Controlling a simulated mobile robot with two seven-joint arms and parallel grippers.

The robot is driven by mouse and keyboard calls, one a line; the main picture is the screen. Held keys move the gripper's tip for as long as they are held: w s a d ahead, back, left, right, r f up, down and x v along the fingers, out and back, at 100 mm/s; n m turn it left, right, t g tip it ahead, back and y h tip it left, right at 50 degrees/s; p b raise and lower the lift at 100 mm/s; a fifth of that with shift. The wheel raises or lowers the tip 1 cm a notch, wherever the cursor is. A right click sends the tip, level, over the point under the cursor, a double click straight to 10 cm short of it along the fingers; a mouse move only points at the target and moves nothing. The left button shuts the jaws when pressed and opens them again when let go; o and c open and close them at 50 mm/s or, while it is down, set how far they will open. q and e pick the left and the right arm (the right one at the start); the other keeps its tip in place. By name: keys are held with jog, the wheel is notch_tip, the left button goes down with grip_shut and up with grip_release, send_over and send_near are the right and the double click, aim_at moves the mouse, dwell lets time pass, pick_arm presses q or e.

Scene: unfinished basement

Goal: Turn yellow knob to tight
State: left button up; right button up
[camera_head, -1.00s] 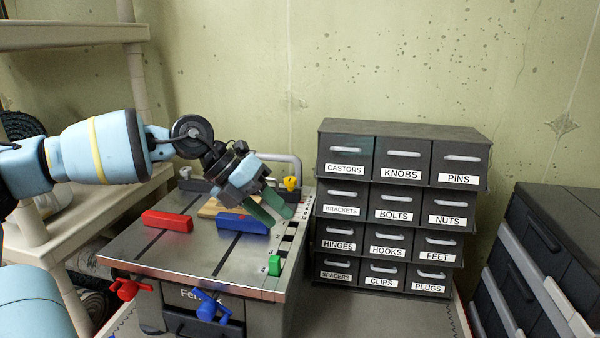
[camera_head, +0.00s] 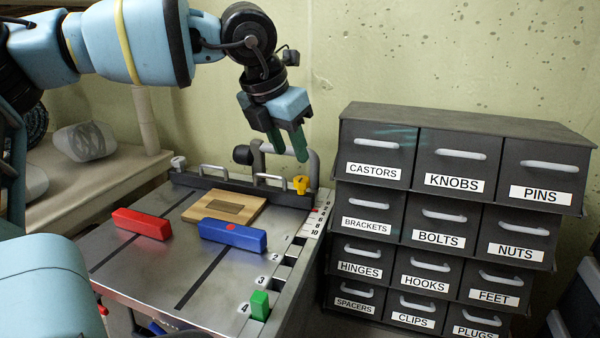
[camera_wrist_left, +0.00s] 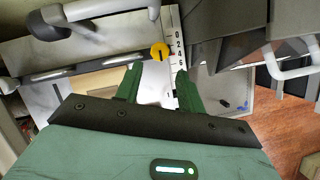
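The small yellow knob (camera_head: 301,185) stands at the back right corner of the metal machine table (camera_head: 140,280), at the right end of the dark rear fence. My left gripper (camera_head: 291,145) has green fingers and is in the air above the knob, pointing down. In the left wrist view the two fingers (camera_wrist_left: 158,82) are apart with nothing between them. The yellow knob (camera_wrist_left: 159,51) shows just beyond the fingertips, roughly in line with the gap, beside the numbered scale (camera_wrist_left: 176,45). The knob is not touched. My right gripper is not in view.
A red block (camera_head: 141,223), a blue block (camera_head: 232,235) and a wooden board (camera_head: 190,206) lie on the table. A green block (camera_head: 260,305) sits in a numbered slot. A grey bent handle (camera_head: 312,165) rises behind the knob. A labelled drawer cabinet (camera_head: 460,115) stands close to the right.

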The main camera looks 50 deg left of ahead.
aim_at(301, 179)
pick_arm(q)
jog(key=x, duration=0.6)
jog(key=shift+f, duration=0.1)
jog(key=shift+w+f, duration=0.25)
jog(key=shift+f, duration=0.2)
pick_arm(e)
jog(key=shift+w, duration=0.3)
pick_arm(q)
jog(key=c, duration=0.7)
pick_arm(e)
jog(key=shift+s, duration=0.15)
